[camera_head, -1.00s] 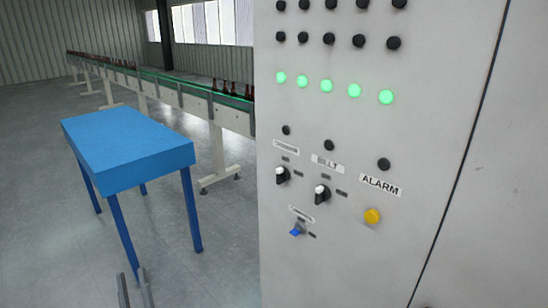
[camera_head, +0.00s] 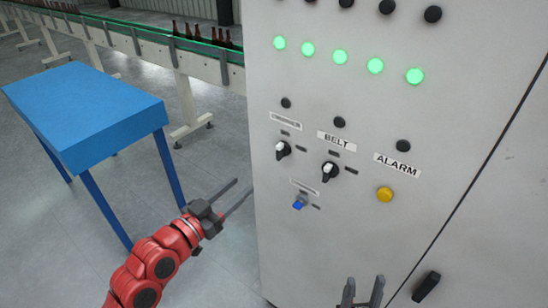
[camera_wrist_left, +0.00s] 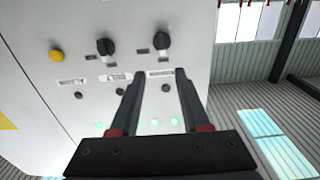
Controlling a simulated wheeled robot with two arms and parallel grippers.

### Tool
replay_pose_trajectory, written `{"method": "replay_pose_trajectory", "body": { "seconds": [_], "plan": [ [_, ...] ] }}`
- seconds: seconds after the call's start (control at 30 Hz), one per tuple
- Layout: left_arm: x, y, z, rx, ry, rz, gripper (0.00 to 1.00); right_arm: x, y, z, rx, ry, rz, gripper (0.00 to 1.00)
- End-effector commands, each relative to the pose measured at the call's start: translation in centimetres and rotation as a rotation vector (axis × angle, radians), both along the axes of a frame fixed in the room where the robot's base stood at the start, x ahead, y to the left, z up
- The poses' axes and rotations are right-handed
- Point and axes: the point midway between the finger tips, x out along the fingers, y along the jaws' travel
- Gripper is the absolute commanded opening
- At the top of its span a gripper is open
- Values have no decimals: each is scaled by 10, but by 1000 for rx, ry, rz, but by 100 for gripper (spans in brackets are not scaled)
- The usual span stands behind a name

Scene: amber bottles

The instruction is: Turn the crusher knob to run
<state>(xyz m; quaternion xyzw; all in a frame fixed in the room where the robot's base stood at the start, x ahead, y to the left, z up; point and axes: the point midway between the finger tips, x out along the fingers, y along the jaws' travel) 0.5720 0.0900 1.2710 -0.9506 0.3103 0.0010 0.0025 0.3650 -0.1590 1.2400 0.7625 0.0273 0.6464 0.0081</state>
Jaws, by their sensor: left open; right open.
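The crusher knob (camera_head: 283,150) is a black knob with a white mark, on the grey panel under a small blurred label at the upper left. Its white mark faces up and left. The belt knob (camera_head: 329,171), under the BELT label, looks alike. My left gripper (camera_head: 244,186) is open and empty, left of the panel and below the crusher knob, apart from it. In the left wrist view the panel appears upside down, with the crusher knob (camera_wrist_left: 162,42) beyond the open fingers. My right gripper (camera_head: 362,288) is open and empty at the bottom edge, in front of the panel.
The panel also has a blue switch (camera_head: 298,205), a yellow ALARM button (camera_head: 385,194) and a row of lit green lights (camera_head: 340,57). A blue table (camera_head: 85,108) stands left, and a conveyor (camera_head: 150,38) with brown bottles runs behind it.

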Motion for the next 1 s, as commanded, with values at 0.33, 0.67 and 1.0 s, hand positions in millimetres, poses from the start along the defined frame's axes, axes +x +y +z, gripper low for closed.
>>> {"method": "replay_pose_trajectory", "body": {
  "seconds": [0.33,0.67,1.0],
  "plan": [
    [29,-22,-8,-3,-10,-1,46,0,0,-78,0,0,0,50],
    [80,-60,3,-3,0,-3,46,0,0,-88,0,-1,0,50],
    [118,-85,1,-3,-3,1,46,0,0,-86,0,0,0,50]
  ]
}}
